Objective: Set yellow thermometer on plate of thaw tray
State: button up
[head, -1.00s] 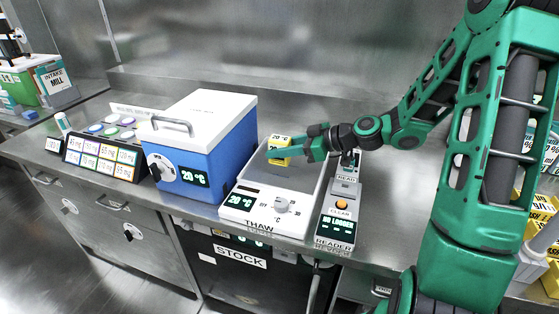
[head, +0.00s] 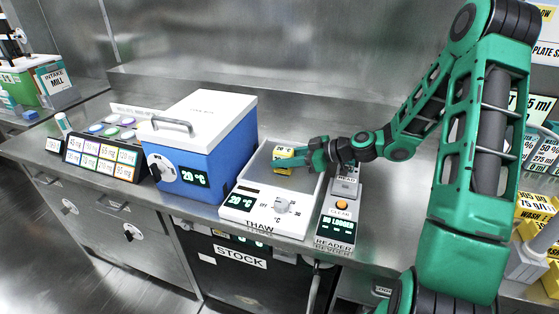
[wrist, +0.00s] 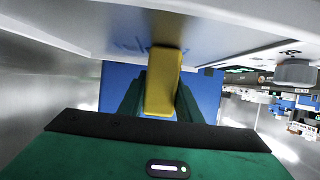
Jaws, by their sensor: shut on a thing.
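The yellow thermometer (head: 283,153) is held between the green fingers of my gripper (head: 291,164). It is over the grey plate of the thaw tray (head: 258,163) in the head view. In the wrist view the yellow thermometer (wrist: 162,85) sits between the two fingers of my gripper (wrist: 161,95), close to the pale plate surface. I cannot tell whether its base touches the plate. The thaw tray has a white front with a dial and a dark display.
A blue box with a white lid (head: 207,140) stands just left of the thaw tray. The reader (head: 338,220) stands close on its right. Yellow boxes (head: 535,206) are at the far right. A steel wall is behind.

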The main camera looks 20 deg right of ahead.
jog(key=o, duration=1.1)
jog(key=v, duration=1.2)
jog(key=shift+s+f, duration=0.1)
